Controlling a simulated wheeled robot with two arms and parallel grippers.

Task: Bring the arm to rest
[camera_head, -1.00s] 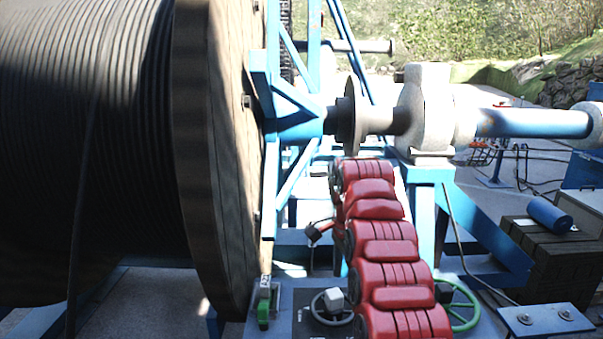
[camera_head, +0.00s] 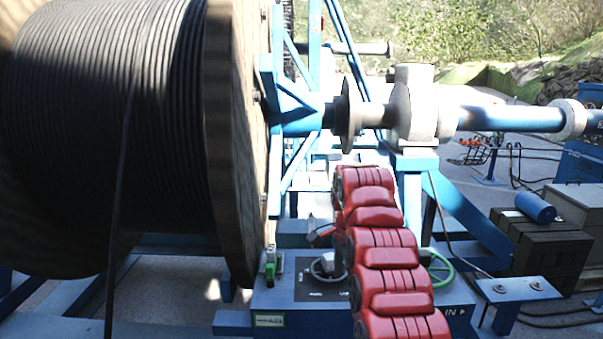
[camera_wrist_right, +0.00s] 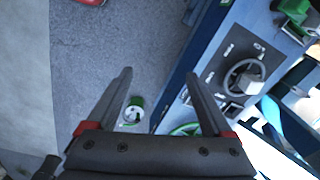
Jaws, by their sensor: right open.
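My right arm, in red segments, runs up the middle of the head view. My right gripper (camera_head: 314,230) shows small at its left side, partly hidden by the arm, above the control box (camera_head: 285,298). In the right wrist view my right gripper (camera_wrist_right: 158,74) is open with nothing between its fingers. Its right finger appears beside the edge of the blue control box (camera_wrist_right: 215,45). The grey handwheel (camera_wrist_right: 243,77) with a pale knob is to its right. My left gripper is not in view.
A large cable reel (camera_head: 228,150) fills the left. A blue shaft (camera_head: 510,118) runs right from a grey bearing block (camera_head: 413,105). A green handwheel (camera_head: 440,271) is right of my arm, a green-handled lever (camera_head: 270,265) to its left. Dark crates (camera_head: 548,245) stand at right.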

